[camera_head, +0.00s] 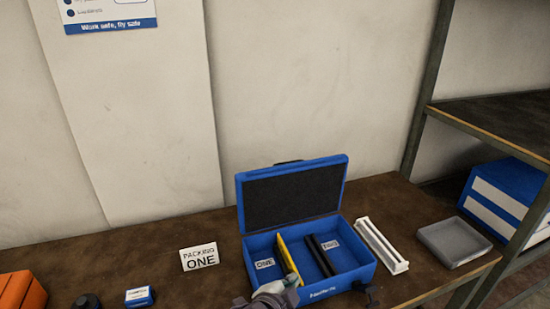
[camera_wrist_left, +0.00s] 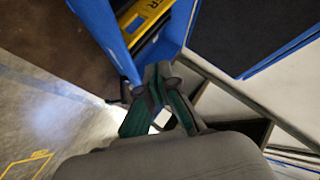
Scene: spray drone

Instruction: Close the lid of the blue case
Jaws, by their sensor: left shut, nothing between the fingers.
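The blue case (camera_head: 330,292) stands on the table with its lid (camera_head: 292,193) open and upright at the back, dark foam facing forward. Inside are a yellow piece (camera_head: 286,256), a dark bar (camera_head: 320,255) and white labels. My left gripper (camera_head: 280,287) is at the front wall of the case, left of the middle, below the lid. In the left wrist view its fingers (camera_wrist_left: 160,72) are shut and empty, close to the blue case wall (camera_wrist_left: 103,30); contact is unclear. The lid's dark foam (camera_wrist_left: 240,32) shows beyond. My right gripper is not in view.
A white rail-like holder (camera_head: 381,245) and a grey tray (camera_head: 453,241) stand right of the case. A "PACKING ONE" sign (camera_head: 199,257), a small blue-white box (camera_head: 139,297) and orange blocks (camera_head: 20,292) are left. A metal shelf (camera_head: 500,121) holds a blue-white bin (camera_head: 505,198).

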